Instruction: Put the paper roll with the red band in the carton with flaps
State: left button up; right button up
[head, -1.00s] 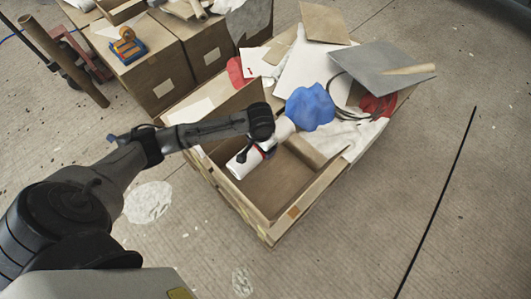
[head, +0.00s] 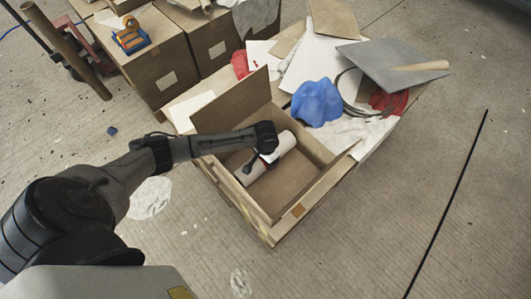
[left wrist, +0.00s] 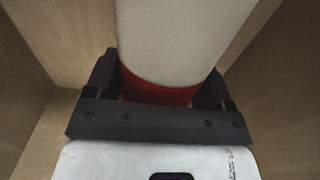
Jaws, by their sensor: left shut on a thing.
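The white paper roll (head: 282,144) with a red band is held at its middle by my left gripper (head: 264,158). It lies slanted within the walls of the open carton with flaps (head: 290,209). In the left wrist view the roll (left wrist: 170,38) runs up between the two fingers of the left gripper (left wrist: 158,88), which are shut around the red band (left wrist: 150,91). Carton walls stand on both sides. I cannot tell whether the roll touches the carton floor. My right gripper is not in view.
A raised flap (head: 235,104) stands at the carton's far left side. A blue crumpled thing (head: 316,102), white sheets and a grey board (head: 395,64) lie behind the carton. Closed boxes (head: 160,62) stand at the back left. The floor on the right is mostly clear.

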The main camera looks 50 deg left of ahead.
pick_arm(q)
notch_tip(320, 180, down, 3)
jog(key=shift+r+b, duration=0.1)
jog(key=shift+b, duration=0.4)
jog(key=shift+f, duration=0.25)
jog(key=shift+f, duration=0.1)
jog(key=o, duration=1.2)
